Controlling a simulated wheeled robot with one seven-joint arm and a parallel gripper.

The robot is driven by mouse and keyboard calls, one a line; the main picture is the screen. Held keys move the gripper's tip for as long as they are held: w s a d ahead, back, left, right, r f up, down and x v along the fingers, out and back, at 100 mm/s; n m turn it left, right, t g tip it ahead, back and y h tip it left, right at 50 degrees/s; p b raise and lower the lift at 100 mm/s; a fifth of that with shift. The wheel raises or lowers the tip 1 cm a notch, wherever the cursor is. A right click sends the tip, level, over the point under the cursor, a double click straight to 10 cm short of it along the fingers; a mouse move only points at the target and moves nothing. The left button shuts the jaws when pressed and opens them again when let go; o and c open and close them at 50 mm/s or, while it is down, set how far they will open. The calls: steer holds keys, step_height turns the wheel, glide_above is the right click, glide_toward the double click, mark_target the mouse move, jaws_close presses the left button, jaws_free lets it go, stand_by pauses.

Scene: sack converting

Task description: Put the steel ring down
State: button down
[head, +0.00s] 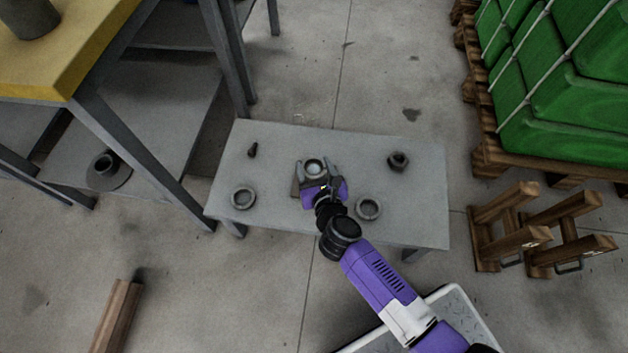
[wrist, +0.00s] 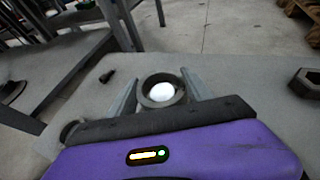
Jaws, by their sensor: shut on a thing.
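My gripper (head: 316,169) is shut on a steel ring (head: 314,174), above or at the middle of a low grey table (head: 300,138). In the wrist view, the steel ring (wrist: 146,94) sits between the two fingertips of my gripper (wrist: 158,88), its opening facing the camera. A bright white spot shows inside the opening; I cannot tell what it is. I cannot tell whether the ring touches the tabletop. Two similar rings lie on the table, one at the left (head: 234,199) and one just right of my gripper (head: 369,217).
A dark hex nut (head: 398,160) lies at the table's right and a small dark bolt (head: 252,150) at its back left. A yellow-topped bench (head: 85,55) stands to the left. Green sacks on a pallet (head: 560,110) and wooden trestles (head: 530,238) stand right. The table's back middle is bare.

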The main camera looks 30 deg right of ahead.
mark_target(314, 176)
steer(key=shift+f+b, duration=1.85)
steer(key=shift+f, duration=0.8)
steer(key=shift+r, duration=0.1)
steer(key=shift+c, duration=2.2)
jaws_free()
steer(key=shift+f, duration=0.2)
steer(key=shift+r, duration=0.25)
steer(key=p+v, duration=0.3)
steer(key=v, duration=0.9)
steer(key=shift+f+p, duration=0.15)
steer(key=shift+p, duration=0.15)
